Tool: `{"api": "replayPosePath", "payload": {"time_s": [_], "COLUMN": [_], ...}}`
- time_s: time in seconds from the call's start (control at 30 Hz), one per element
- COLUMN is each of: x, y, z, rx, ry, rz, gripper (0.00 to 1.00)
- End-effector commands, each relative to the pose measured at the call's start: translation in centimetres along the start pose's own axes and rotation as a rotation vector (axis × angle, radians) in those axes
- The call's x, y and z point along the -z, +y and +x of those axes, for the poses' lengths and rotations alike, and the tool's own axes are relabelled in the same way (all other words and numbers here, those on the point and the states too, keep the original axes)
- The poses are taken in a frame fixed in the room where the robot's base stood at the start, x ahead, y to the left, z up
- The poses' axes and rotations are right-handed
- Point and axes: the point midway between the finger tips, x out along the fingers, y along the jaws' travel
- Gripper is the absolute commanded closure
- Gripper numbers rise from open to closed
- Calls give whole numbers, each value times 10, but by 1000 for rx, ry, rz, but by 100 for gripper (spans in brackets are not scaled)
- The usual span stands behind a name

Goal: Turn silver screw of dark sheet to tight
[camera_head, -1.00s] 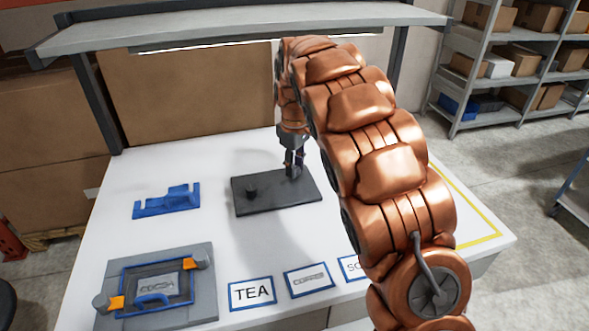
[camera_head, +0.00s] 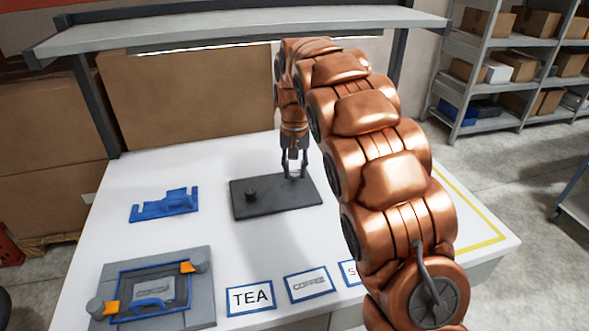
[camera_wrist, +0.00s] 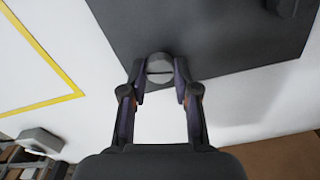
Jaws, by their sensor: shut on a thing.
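The dark sheet (camera_head: 275,204) lies flat on the white table; its surface also shows in the wrist view (camera_wrist: 215,35). The silver screw (camera_wrist: 160,69) is near one edge of the sheet. It has a round, pale slotted head, its slot running nearly across the wrist picture. My gripper (camera_wrist: 160,76) points down and is shut on the screw, one finger on each side of the head. In the head view my gripper (camera_head: 294,175) stands over the right part of the sheet, and the screw is hard to make out there. A dark knob (camera_head: 251,195) stands on the sheet's left part.
A blue bracket (camera_head: 164,205) lies to the left. A grey fixture (camera_head: 199,297) with a blue frame and orange clips sits at front left. Label cards, including TEA (camera_head: 250,298), lie along the front. A shelf (camera_head: 240,31) spans above the table's back.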

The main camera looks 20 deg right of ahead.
Motion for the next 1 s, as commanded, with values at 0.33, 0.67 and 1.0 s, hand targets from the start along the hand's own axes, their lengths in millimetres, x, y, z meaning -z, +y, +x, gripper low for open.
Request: {"api": "replayPosePath", "payload": {"time_s": [0.33, 0.67, 1.0], "x": [1, 1, 2], "y": [-2, -2, -2], "z": [-4, -4, -4], "rx": [4, 6, 7], "ry": [6, 7, 7], "rz": [326, 639, 956], "gripper": [100, 100, 100]}}
